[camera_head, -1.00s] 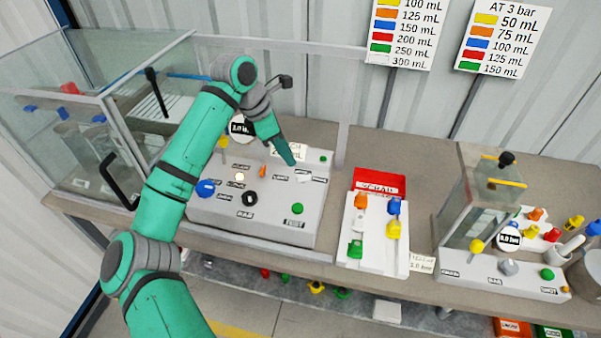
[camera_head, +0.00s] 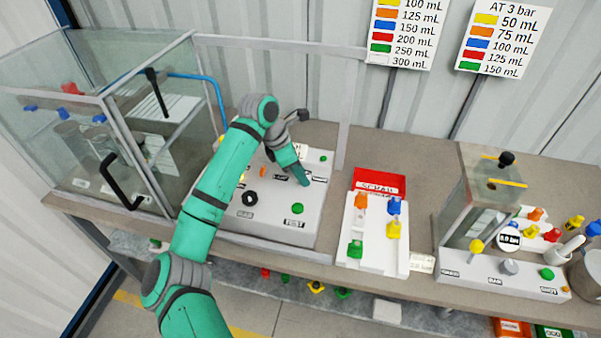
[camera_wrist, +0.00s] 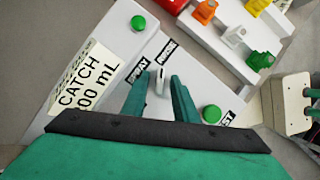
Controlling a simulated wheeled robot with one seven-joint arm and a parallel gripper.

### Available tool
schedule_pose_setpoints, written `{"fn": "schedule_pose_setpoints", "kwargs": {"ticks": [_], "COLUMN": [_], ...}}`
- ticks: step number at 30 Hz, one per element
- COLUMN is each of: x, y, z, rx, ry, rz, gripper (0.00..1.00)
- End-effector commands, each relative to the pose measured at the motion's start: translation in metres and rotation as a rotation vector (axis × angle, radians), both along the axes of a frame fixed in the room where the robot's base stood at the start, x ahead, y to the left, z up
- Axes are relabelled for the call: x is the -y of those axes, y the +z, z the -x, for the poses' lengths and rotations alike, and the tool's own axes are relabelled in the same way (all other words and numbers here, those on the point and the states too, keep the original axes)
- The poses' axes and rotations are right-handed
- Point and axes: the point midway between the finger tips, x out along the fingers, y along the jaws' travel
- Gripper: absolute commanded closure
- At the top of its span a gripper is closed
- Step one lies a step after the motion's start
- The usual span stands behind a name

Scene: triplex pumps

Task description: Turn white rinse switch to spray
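The white rinse switch (camera_wrist: 158,82) shows in the wrist view between my two green fingertips, with gaps on both sides. The spray label (camera_wrist: 138,71) is to its left and the rinse label (camera_wrist: 167,51) is above right. My gripper (camera_wrist: 161,78) is open around the switch; whether either finger touches it I cannot tell. In the head view my gripper (camera_head: 303,180) is low over the right part of the grey panel (camera_head: 270,222) and hides the switch.
A green button (camera_head: 297,208) is in front of my gripper, and another (camera_wrist: 138,23) lies beyond the labels. A frame post (camera_head: 342,120) stands to the right. A white tray (camera_head: 376,257) with coloured valves and a red box (camera_head: 379,181) are further right.

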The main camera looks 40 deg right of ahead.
Motion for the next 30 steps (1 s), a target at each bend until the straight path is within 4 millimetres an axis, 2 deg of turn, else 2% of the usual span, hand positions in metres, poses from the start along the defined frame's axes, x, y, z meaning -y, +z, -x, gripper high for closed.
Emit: {"fn": "schedule_pose_setpoints", "kwargs": {"ticks": [1, 4, 5, 17, 23, 30], "x": [-0.0001, 0.0, 0.0, 0.0, -0.0009, -0.0008], "y": [0.0002, 0.0002, 0.0002, 0.0007, 0.0008, 0.0007], "z": [0.0, 0.0, 0.0, 0.0001, 0.0004, 0.0029], "rx": [0.0, 0.0, 0.0, 0.002, 0.003, 0.003], "ry": [0.0, 0.0, 0.0, 0.038, 0.146, 0.353], "rz": [0.0, 0.0, 0.0, 0.0, 0.001, 0.0], "gripper": [0.73, 0.97, 1.0, 1.0, 1.0, 1.0]}}
